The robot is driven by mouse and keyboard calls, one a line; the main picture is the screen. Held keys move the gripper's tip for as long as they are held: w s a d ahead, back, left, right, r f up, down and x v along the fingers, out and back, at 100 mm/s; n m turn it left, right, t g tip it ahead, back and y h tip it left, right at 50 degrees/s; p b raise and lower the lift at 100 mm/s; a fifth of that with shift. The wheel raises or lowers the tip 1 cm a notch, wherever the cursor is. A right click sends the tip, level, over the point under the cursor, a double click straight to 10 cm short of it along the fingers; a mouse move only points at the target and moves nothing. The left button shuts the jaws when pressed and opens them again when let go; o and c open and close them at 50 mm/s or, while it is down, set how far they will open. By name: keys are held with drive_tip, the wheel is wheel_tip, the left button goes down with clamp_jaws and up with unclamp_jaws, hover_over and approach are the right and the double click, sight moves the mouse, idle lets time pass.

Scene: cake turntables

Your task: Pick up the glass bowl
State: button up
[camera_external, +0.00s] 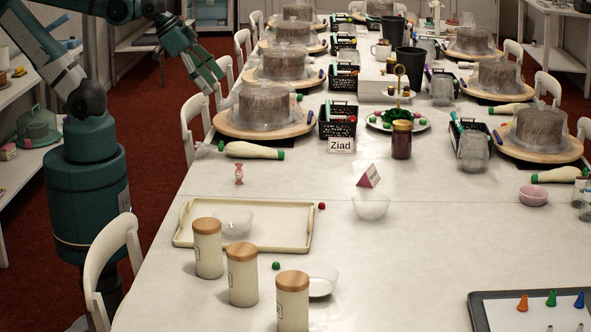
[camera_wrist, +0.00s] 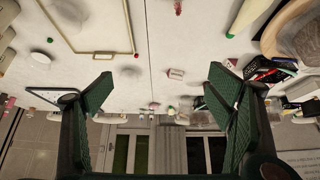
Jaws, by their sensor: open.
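One bowl (camera_external: 234,222) sits on the cream tray (camera_external: 183,238), another bowl (camera_external: 371,207) stands on the bare table near a pink-and-white card, and a third bowl (camera_external: 322,281) is partly hidden behind a wooden-lidded canister. The frames do not tell which one is meant. My gripper (camera_external: 208,70) is open and empty, high at the table's left side, well apart from all the bowls. Its two fingers are spread wide in the wrist view (camera_wrist: 158,98), with the table beyond them.
Several wooden-lidded canisters (camera_external: 242,275) stand along the tray's near edge. A piping bag (camera_external: 252,150), a candy (camera_external: 239,174) and the card (camera_external: 369,176) lie farther back. Cake turntables (camera_external: 263,111) line the far table.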

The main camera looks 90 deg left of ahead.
drive_tip(key=shift+w+r, duration=0.1)
drive_tip(key=w+d+m+g+h, duration=0.1)
drive_tip(key=w+d+m+g, duration=0.2)
drive_tip(key=w, duration=1)
drive_tip(key=w+d+m+h, duration=0.1)
drive_tip(key=w+d+m, duration=0.35)
drive_tip(key=w, duration=0.85)
drive_tip(key=w+d+f+m+g, duration=0.1)
drive_tip(key=w+d+f+m, duration=0.2)
drive_tip(key=w+f, duration=0.7)
drive_tip(key=w+d+f+m+g+h+p, duration=0.1)
drive_tip(key=w+d+f+m, duration=0.3)
drive_tip(key=w+f, duration=0.7)
drive_tip(key=shift+f+m+g, duration=0.5)
drive_tip(key=shift+m+g, duration=0.3)
drive_tip(key=shift+m, duration=0.05)
drive_tip(key=shift+d, duration=0.1)
drive_tip(key=shift+x, duration=1.25)
